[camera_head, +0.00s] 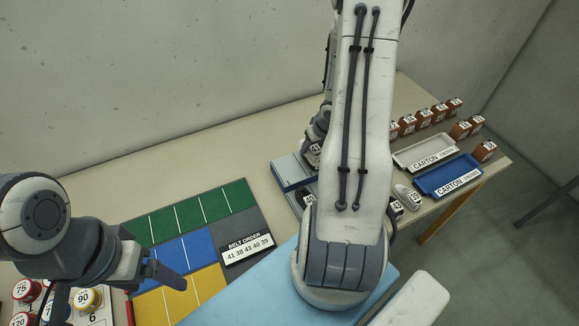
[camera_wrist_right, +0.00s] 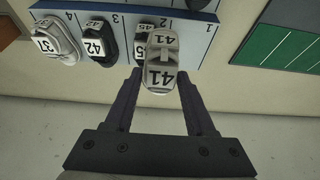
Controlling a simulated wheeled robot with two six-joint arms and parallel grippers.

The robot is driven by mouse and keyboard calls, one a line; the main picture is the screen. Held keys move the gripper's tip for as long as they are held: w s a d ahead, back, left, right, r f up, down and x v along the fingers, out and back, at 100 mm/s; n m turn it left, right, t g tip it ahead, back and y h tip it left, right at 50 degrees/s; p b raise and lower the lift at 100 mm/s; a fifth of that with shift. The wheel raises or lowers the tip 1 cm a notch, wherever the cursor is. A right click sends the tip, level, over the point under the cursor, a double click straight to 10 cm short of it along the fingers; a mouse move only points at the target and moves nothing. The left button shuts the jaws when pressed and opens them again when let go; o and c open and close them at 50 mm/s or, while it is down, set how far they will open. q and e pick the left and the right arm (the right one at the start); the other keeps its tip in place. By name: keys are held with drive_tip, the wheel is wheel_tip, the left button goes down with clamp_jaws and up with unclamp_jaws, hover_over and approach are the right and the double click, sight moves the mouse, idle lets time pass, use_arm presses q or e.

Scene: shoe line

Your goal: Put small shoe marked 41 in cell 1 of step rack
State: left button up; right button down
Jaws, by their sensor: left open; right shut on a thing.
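The small grey shoe marked 41 (camera_wrist_right: 160,70) is between the fingers of my right gripper (camera_wrist_right: 160,85), which is shut on it. The blue-and-white step rack (camera_wrist_right: 205,28) lies just beyond the held shoe, with numbered cells. Cell 1 looks empty. The held shoe overlaps the cell 2 area in the picture, partly covering a dark shoe there; I cannot tell whether it touches the rack. The rack also shows in the head view (camera_head: 288,170). My left gripper (camera_head: 165,270) is open and empty.
A dark shoe marked 42 (camera_wrist_right: 97,42) and a light shoe marked 37 (camera_wrist_right: 60,40) stand in cells 3 and 4. A green, blue and yellow mat (camera_head: 190,218) has a belt order sign (camera_head: 247,249). Carton trays (camera_head: 424,152) and brown boxes stand at right.

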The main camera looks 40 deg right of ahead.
drive_tip(key=w+a+f+b, duration=0.1)
drive_tip(key=w+a+f, duration=0.1)
drive_tip(key=w+a+f+b, duration=0.2)
drive_tip(key=w, duration=0.1)
drive_tip(key=shift+a+f, duration=0.1)
drive_tip(key=shift+a, duration=0.1)
wheel_tip(320, 180, down, 4)
drive_tip(key=b, duration=0.3)
drive_tip(key=shift+f, duration=0.15)
drive_tip(key=shift+c, duration=1.2)
unclamp_jaws()
